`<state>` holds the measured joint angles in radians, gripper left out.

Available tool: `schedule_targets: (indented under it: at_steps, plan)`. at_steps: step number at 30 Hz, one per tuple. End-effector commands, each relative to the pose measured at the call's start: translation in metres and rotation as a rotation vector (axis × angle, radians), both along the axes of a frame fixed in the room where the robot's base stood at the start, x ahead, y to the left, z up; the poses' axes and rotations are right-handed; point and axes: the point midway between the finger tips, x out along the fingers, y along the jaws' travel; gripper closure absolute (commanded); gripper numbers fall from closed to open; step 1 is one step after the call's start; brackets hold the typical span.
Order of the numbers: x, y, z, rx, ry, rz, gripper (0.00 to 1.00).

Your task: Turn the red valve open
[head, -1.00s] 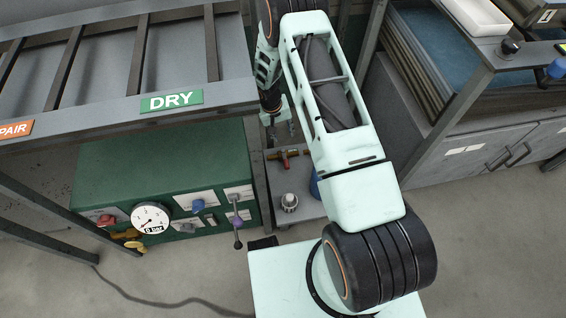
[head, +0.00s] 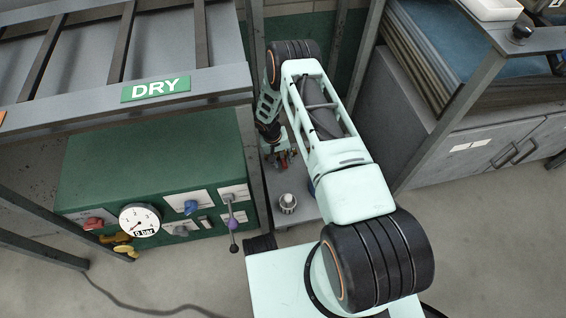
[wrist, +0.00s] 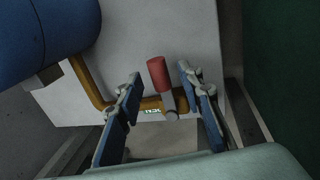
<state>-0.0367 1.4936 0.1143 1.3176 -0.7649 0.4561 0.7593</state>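The red valve handle (wrist: 157,75) sits on a brass pipe (wrist: 98,97) in the wrist view, over a pale grey surface. It points up and slightly left in that view. My gripper (wrist: 160,82) is open, with one blue-and-grey finger on each side of the red handle and visible gaps between. In the head view my gripper (head: 279,158) is down at the valve and hides most of it. Only a bit of red (head: 293,154) shows beside the fingers.
A blue cylinder (wrist: 45,32) stands close to the pipe. A grey knob (head: 288,203) is in front of the valve. The green panel (head: 150,165) with gauge (head: 139,220) and levers is left. Rack posts (head: 257,130) stand close on both sides of my arm.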

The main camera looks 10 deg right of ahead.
Motion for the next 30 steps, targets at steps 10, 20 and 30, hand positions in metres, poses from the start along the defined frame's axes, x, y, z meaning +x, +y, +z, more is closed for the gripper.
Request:
schedule_targets:
  at_steps: [10,20,30]
  plan:
    - [-0.0001,-0.0019,-0.0082,0.000,0.000,0.000,0.66]
    - [-0.0001,-0.0019,-0.0080,0.000,0.000,0.000,0.95]
    - [-0.0001,-0.0020,-0.0079,0.000,0.000,0.001,1.00]
